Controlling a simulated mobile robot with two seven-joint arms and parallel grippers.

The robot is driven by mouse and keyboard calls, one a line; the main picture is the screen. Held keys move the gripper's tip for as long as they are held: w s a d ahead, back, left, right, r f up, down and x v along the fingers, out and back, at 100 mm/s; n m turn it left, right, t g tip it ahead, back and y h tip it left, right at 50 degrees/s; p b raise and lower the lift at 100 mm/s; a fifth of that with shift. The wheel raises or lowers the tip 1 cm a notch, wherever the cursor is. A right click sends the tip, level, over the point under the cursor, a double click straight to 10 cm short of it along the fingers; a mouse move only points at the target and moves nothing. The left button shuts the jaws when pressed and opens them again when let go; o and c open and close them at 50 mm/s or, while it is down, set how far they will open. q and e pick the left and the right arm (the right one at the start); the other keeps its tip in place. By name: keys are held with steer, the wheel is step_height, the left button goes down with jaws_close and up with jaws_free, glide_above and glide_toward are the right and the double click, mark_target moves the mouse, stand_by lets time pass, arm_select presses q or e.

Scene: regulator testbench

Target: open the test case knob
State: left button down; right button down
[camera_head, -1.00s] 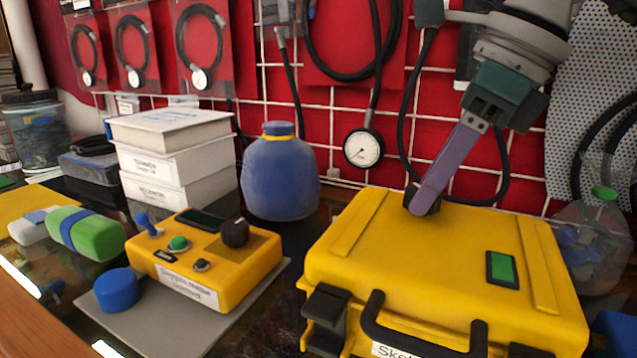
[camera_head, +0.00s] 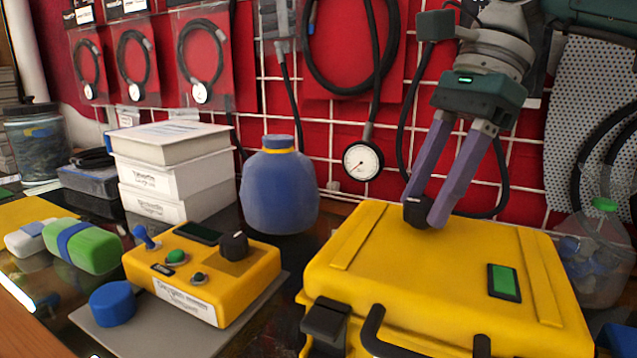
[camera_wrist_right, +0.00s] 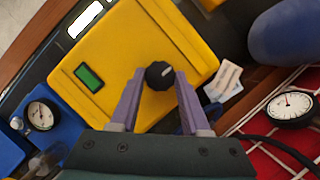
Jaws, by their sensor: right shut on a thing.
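The black test case knob (camera_head: 415,213) stands on the lid of the yellow test case (camera_head: 380,258), near its back edge. My right gripper (camera_head: 426,208) reaches down from above with its two purple fingers on either side of the knob, shut on it. In the right wrist view the knob (camera_wrist_right: 159,75) sits between the fingertips, with its pale mark pointing to the right. The case lid is down and has a green panel (camera_head: 504,282). My left gripper is not in view.
A yellow control box (camera_head: 205,268) with its own knobs, a blue bottle (camera_head: 279,190) and white boxes (camera_head: 172,170) stand left of the case. A pressure gauge (camera_head: 362,161) and hoses hang on the red wall behind.

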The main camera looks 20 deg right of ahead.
steer(key=shift+n, duration=0.3)
steer(key=shift+c, duration=1.9)
jaws_free()
steer(key=v, duration=1)
steer(key=shift+p, duration=0.35)
steer(key=shift+f, duration=0.1)
